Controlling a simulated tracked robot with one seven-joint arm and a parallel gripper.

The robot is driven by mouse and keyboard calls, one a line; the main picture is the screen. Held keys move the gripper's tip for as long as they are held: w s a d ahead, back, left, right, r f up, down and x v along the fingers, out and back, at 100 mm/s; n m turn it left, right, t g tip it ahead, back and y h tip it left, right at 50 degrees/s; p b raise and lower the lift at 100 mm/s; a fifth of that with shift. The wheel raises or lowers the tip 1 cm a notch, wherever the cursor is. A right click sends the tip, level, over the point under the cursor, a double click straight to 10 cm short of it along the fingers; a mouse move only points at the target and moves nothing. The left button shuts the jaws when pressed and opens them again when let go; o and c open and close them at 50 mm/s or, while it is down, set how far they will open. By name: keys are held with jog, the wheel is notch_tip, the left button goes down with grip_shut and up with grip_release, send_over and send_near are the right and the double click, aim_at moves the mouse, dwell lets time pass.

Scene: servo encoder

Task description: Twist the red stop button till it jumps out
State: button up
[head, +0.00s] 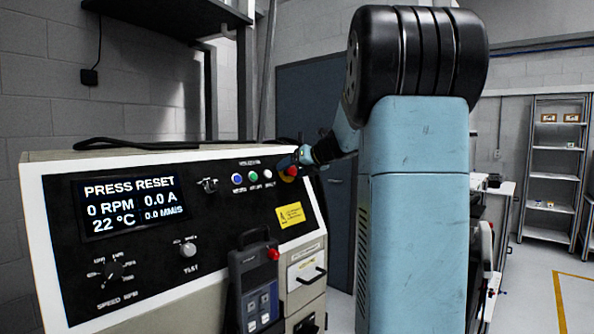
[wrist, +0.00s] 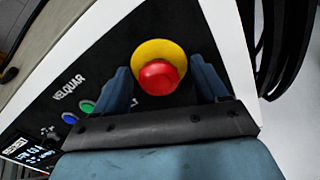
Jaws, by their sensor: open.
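The red stop button (wrist: 158,77) is a round red knob on a yellow collar (wrist: 152,53) near the panel's edge. In the head view the red button (head: 291,171) shows at the upper right of the black panel, partly covered by my gripper (head: 297,158). In the wrist view my gripper (wrist: 165,82) is open, with one blue finger on each side of the button. I cannot tell whether the fingers touch it. The screen (head: 132,204) reads PRESS RESET, 0 RPM and 0.0 A.
A black cable (head: 140,144) lies on the console top.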

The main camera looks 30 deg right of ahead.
jog(key=v, duration=0.7)
dwell(0.6)
dwell(0.4)
jog(key=s+a+f+n+g, duration=0.3)
jog(key=s+a+f+n, duration=0.1)
jog(key=s+a+n, duration=0.45)
jog(key=s+a+f+n+g, duration=0.2)
jog(key=s+a+f+n, duration=0.2)
jog(key=s+a+n, duration=0.5)
jog(key=s+a+f+n+h, duration=0.1)
jog(key=s+f+n+h, duration=0.1)
jog(key=s+f+n, duration=0.2)
jog(key=s+a+f+n+g+h, duration=0.1)
jog(key=s+f+n, duration=0.4)
jog(key=s+n, duration=0.5)
jog(key=shift+a+n+g+h, duration=0.3)
jog(key=shift+a+n+h, duration=0.35)
jog(key=shift+n, duration=1.9)
jog(key=shift+s+f, duration=0.1)
jog(key=shift+f, duration=0.05)
